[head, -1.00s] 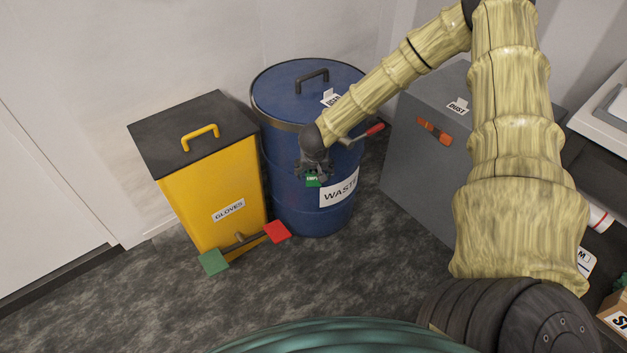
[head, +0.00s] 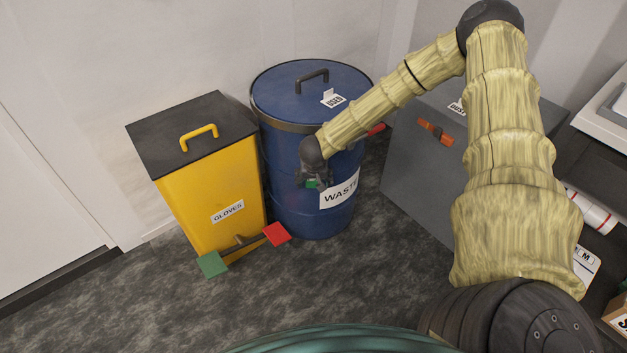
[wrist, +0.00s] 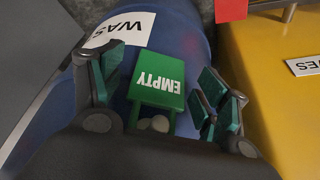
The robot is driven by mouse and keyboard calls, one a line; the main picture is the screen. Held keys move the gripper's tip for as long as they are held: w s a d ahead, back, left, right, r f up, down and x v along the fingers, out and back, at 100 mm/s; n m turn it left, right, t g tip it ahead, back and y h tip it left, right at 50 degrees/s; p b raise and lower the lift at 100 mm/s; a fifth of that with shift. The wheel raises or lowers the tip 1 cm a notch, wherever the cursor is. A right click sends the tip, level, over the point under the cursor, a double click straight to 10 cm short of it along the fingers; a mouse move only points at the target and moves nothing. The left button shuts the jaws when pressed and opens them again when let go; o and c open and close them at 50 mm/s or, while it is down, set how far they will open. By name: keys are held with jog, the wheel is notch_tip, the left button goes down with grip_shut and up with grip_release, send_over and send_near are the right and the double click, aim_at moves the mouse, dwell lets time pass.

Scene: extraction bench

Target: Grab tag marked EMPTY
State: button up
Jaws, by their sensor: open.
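The green tag marked EMPTY (wrist: 159,82) is in the wrist view, its lettering upside down there. It lies between the two fingers of my gripper (wrist: 165,88), which are apart, with gaps visible on both sides of the tag. The tag is in front of the blue WASTE drum (head: 305,205). In the head view only a small green bit of the tag (head: 312,184) shows beside my gripper (head: 314,183); the gripper hides the rest.
A yellow GLOVES bin (head: 205,190) stands left of the drum, with a green-and-red-ended pedal bar (head: 245,250) low at its front. A grey DUST cabinet (head: 420,165) stands right. A USED tag (head: 333,99) lies on the drum lid. Open floor (head: 320,280) is in front.

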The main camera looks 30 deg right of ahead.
jog(key=c, duration=0.9)
jog(key=shift+c, duration=0.2)
